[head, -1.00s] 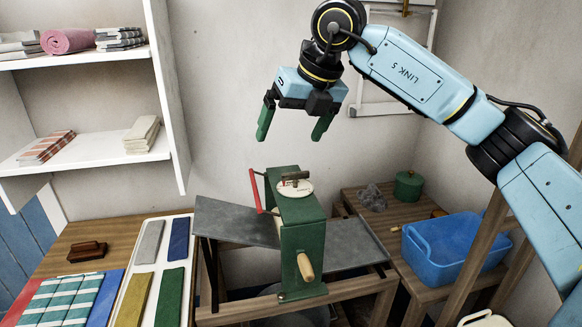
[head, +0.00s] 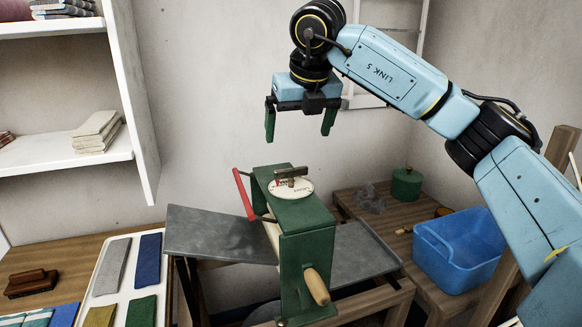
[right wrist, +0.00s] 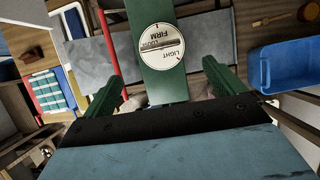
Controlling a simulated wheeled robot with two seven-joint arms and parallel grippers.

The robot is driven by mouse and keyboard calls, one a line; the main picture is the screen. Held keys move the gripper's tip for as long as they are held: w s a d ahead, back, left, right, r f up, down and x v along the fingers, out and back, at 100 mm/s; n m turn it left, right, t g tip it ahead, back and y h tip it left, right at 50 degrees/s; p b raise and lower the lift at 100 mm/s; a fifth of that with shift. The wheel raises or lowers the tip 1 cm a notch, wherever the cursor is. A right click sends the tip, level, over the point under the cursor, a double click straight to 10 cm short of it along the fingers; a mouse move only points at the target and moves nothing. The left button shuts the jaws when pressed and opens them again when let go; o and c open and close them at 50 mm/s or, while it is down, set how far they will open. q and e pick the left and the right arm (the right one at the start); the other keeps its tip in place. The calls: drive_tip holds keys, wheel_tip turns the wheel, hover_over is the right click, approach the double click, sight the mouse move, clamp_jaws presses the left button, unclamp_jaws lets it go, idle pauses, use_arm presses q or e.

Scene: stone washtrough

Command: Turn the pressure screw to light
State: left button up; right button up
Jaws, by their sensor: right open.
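The pressure screw's brown bar handle (head: 291,173) sits on top of a green mangle (head: 306,250). Under it is a round white dial (head: 302,191). In the right wrist view the dial (right wrist: 150,62) shows the words LIGHT and FIRM, and the bar (right wrist: 168,45) lies across it. I cannot tell exactly which mark it points to. My right gripper (head: 298,137) is open and empty, above the screw and apart from it, with its green fingers pointing down. In the right wrist view the dial lies between the fingers (right wrist: 162,72). My left gripper is not in view.
A red lever (head: 244,195) stands at the mangle's left side and a wooden crank grip (head: 317,288) at its front. Grey boards (head: 215,232) extend to both sides. A blue tub (head: 462,262) and a green pot (head: 406,184) stand at right. Shelves are at left.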

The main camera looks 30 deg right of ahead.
sight(291, 169)
drive_tip(key=x, duration=1)
drive_tip(key=shift+w+f+b, duration=0.25)
drive_tip(key=shift+f+b, duration=0.05)
drive_tip(key=c, duration=1)
